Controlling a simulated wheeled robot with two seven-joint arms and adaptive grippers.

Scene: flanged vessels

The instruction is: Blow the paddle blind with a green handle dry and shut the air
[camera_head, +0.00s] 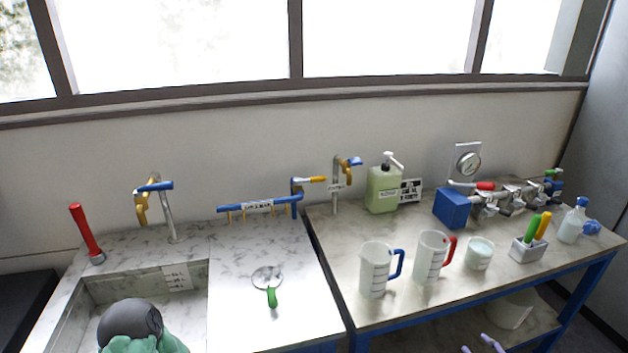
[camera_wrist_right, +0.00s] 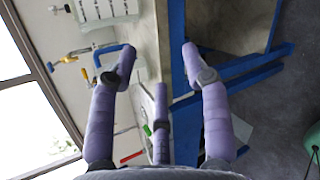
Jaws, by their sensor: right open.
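The paddle blind (camera_head: 267,276) has a round grey disc and a green handle (camera_head: 272,297). It lies on the pale marble top right of the sink. I cannot tell whether it is wet. Behind it a blue pipe (camera_head: 235,209) with several small brass nozzles and a label runs along the wall; a yellow-orange lever (camera_head: 312,180) sits at its right end. My right gripper (camera_wrist_right: 158,70) has purple fingers, spread and empty. In the head view its fingertips (camera_head: 485,343) show at the bottom edge, beyond the right bench's front, away from the blind.
On the right bench stand a jug with a blue handle (camera_head: 375,270), a jug with a red handle (camera_head: 431,258), a beaker (camera_head: 479,254) and a green soap bottle (camera_head: 382,190). A red-handled tool (camera_head: 87,233) stands behind the sink (camera_head: 95,293). The marble around the blind is clear.

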